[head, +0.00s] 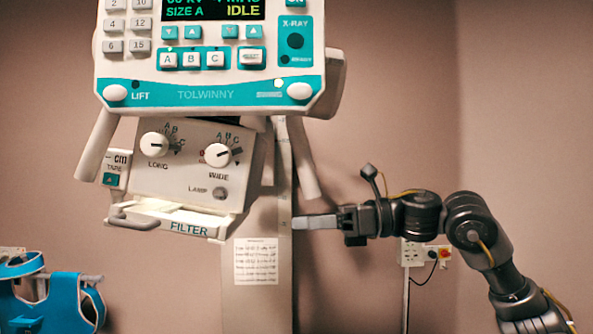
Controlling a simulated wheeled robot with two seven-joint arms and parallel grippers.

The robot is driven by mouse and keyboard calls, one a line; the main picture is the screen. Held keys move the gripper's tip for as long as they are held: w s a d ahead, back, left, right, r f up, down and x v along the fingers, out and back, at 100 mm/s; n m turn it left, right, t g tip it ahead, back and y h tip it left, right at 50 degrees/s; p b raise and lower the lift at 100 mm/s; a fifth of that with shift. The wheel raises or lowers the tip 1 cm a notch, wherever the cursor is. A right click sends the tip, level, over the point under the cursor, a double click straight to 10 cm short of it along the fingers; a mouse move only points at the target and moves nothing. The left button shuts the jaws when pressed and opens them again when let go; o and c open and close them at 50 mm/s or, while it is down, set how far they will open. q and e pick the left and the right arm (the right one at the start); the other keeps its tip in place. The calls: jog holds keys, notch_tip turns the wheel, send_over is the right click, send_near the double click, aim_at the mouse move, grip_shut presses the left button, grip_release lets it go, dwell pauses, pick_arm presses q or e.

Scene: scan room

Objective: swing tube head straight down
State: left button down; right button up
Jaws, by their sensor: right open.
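The tube head's white and teal control panel (210,75) fills the top of the head view, and its display reads SIZE A and IDLE. Below it hangs the collimator box (190,165) with LONG and WIDE knobs and a LAMP button. The box's lower edge slopes down to the right. Grey handle bars reach down at the left (97,157) and right (303,158) of the head. My right gripper (303,222) is open, pointing left, below the right bar and apart from it. Its fingers show edge-on in front of the column's edge. My left gripper is not in view.
A filter drawer (190,227) with a grey handle sticks out under the collimator. A pale column (285,280) with a paper notice stands behind. Blue garments (55,300) hang on a rail at lower left. A wall socket (412,255) is behind my right arm.

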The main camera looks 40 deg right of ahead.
jog(key=w+a+f+m+h+p, duration=0.1)
jog(key=w+a+f+m+p, duration=0.1)
jog(key=w+a+f+p, duration=0.1)
notch_tip(320, 180, down, 2)
jog(key=shift+w+f+p, duration=0.25)
jog(key=shift+w+p, duration=0.45)
jog(key=shift+p, duration=0.2)
jog(key=shift+d, duration=0.1)
grip_shut()
jog(key=c, duration=1)
grip_release()
jog(key=o, duration=1)
